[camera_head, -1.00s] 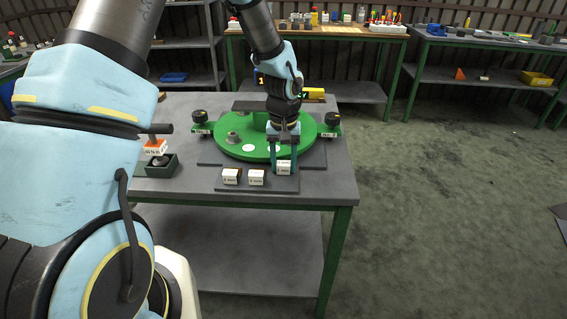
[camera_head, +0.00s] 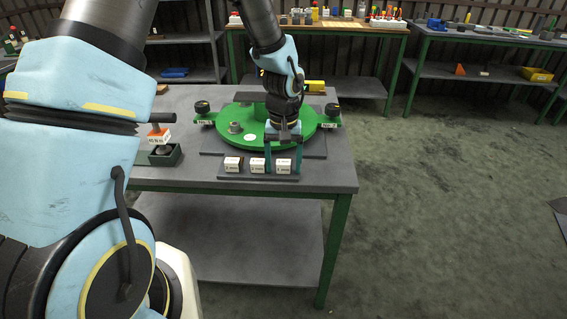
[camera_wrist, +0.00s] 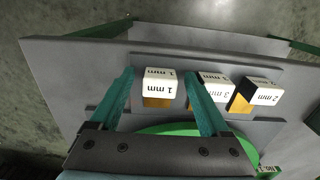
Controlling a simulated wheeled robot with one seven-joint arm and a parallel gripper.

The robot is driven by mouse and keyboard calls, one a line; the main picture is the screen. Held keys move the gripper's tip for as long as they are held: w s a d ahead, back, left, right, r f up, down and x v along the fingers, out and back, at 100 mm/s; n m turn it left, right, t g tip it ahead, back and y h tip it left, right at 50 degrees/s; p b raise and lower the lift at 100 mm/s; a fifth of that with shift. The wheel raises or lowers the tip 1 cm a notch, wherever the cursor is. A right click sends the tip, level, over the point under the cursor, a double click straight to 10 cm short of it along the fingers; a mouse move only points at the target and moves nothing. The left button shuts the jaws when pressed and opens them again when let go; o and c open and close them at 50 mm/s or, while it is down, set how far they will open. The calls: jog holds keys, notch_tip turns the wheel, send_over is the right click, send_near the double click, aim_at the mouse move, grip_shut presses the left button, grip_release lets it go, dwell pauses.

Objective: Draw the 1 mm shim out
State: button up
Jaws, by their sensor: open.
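The 1 mm shim (camera_wrist: 158,88), a block with a white labelled face and an orange-yellow side, sits at the left of a row in the wrist view. In the head view it is the rightmost block (camera_head: 283,166). My gripper (camera_wrist: 158,73) is open, with one teal finger on each side of the 1 mm shim. In the head view my gripper (camera_head: 283,168) reaches down around the same block. The 3 mm shim (camera_wrist: 213,90) stands just beside the right finger, and the 2 mm shim (camera_wrist: 262,95) stands farther right.
The shims stand on a dark grey plate (camera_head: 225,173) at the table's front edge. Behind it is a green round disc (camera_head: 232,141) with black knobs at its sides. A small dark green box (camera_head: 165,155) stands to the left. Grey tabletop (camera_head: 335,175) is bare at right.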

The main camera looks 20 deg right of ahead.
aim_at(283, 163)
jog(key=shift+r, duration=0.1)
notch_tip(283, 163, up, 11)
jog(key=b, duration=0.2)
jog(key=shift+f, duration=0.2)
dwell(0.4)
jog(key=s+a+n+t, duration=0.1)
jog(key=s+a+n, duration=0.1)
jog(key=a, duration=2.7)
jog(key=shift+s+a+r+n+t, duration=0.2)
jog(key=shift+n+t, duration=0.1)
jog(key=shift+n, duration=0.6)
